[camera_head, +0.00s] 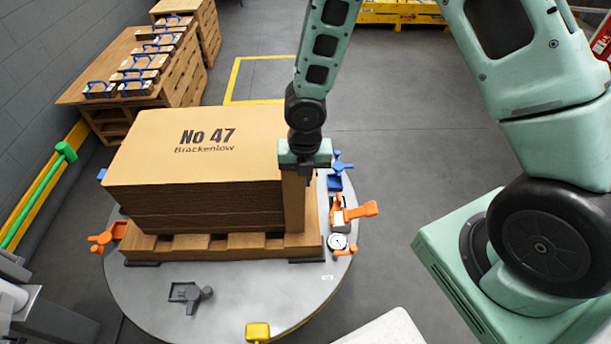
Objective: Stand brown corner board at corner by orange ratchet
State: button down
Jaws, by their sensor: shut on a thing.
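The brown corner board (294,205) is upright at the near right corner of the cardboard stack (200,195). My gripper (304,166) is shut on its upper end, level with the stack's top. The board's lower end is close to the pallet (210,247); I cannot tell whether it touches the pallet or the stack. An orange ratchet (360,210) is on the round table (240,300), just right of that corner. Another orange fitting (106,237) is at the left edge of the table. The gripper's fingertips are partly hidden.
A round dial gauge (338,241) sits right of the pallet. Blue fittings (335,180) are behind the orange ratchet, a grey one (187,293) in front, a yellow one (258,332) at the near edge. A wooden bench (120,55) stands at the back left.

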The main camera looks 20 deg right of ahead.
jog(key=c, duration=1.6)
grip_release()
jog(key=shift+s+d+f, duration=0.1)
jog(key=shift+s+f, duration=0.05)
jog(key=shift+f, duration=0.35)
jog(key=shift+s+d+f, duration=0.1)
jog(key=shift+f, duration=0.4)
jog(key=shift+c, duration=0.2)
jog(key=shift+r, duration=0.25)
jog(key=shift+o, duration=0.6)
notch_tip(320, 180, up, 19)
jog(key=p, duration=0.6)
jog(key=shift+a, duration=0.15)
